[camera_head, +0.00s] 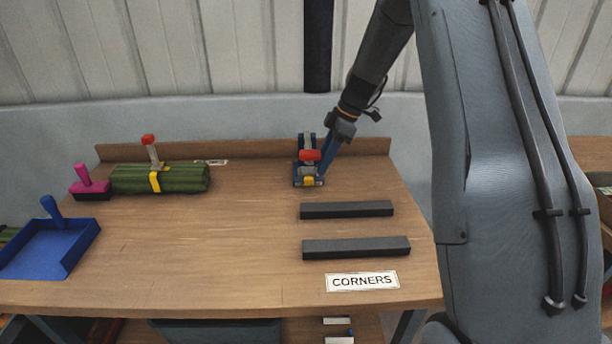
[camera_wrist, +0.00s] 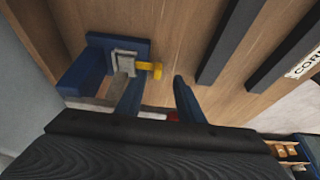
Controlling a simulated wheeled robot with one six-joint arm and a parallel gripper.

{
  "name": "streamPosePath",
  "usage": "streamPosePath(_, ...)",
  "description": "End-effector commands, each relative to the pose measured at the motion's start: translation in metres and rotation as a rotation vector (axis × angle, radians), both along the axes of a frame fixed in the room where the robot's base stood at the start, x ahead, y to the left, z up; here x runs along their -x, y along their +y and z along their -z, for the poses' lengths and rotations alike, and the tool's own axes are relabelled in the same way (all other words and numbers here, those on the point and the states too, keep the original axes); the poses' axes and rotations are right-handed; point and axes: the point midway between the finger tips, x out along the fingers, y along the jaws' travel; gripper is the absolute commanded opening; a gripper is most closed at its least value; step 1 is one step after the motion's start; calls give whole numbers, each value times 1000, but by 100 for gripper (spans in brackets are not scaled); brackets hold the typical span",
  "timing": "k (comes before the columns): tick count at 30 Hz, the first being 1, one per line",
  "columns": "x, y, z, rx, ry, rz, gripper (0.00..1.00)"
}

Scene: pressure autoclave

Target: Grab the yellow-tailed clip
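The yellow-tailed clip (camera_head: 308,181) is at the back right of the wooden bench, in or against a blue holder (camera_head: 297,172). A red part (camera_head: 309,155) shows just above its yellow tail. In the wrist view the clip has a grey body (camera_wrist: 124,62) against the blue holder (camera_wrist: 98,42), and its yellow tail (camera_wrist: 150,69) points right. My gripper (camera_wrist: 158,84) is open, its two blue fingers apart, with the tail just beyond their tips. A bit of red shows between the fingers. In the head view my gripper (camera_head: 319,172) reaches down at the clip; contact is unclear.
Two dark bars (camera_head: 347,209) lie in front of the clip, above a CORNERS label (camera_head: 362,281). A green bundle (camera_head: 185,179) with a red-topped clamp (camera_head: 150,147), a pink-handled brush (camera_head: 88,183) and a blue dustpan (camera_head: 48,248) are left. The bench middle is clear. A raised back edge (camera_head: 240,148) stands behind.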

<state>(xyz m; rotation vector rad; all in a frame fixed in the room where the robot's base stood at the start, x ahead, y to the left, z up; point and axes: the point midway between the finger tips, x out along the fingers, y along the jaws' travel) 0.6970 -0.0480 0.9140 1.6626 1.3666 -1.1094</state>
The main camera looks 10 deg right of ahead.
Motion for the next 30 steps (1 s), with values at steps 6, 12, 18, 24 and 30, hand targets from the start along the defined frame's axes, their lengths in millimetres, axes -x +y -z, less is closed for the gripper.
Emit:
streamPosePath(6, -2, 7, 19, 0, 4, 3, 34)
streamPosePath(12, -7, 19, 43, 0, 3, 1, 34)
streamPosePath(18, -9, 24, 53, 1, 0, 1, 34)
streamPosePath(24, -9, 24, 53, 1, -1, 0, 28)
streamPosePath(30, -9, 25, 53, 1, -1, 0, 0)
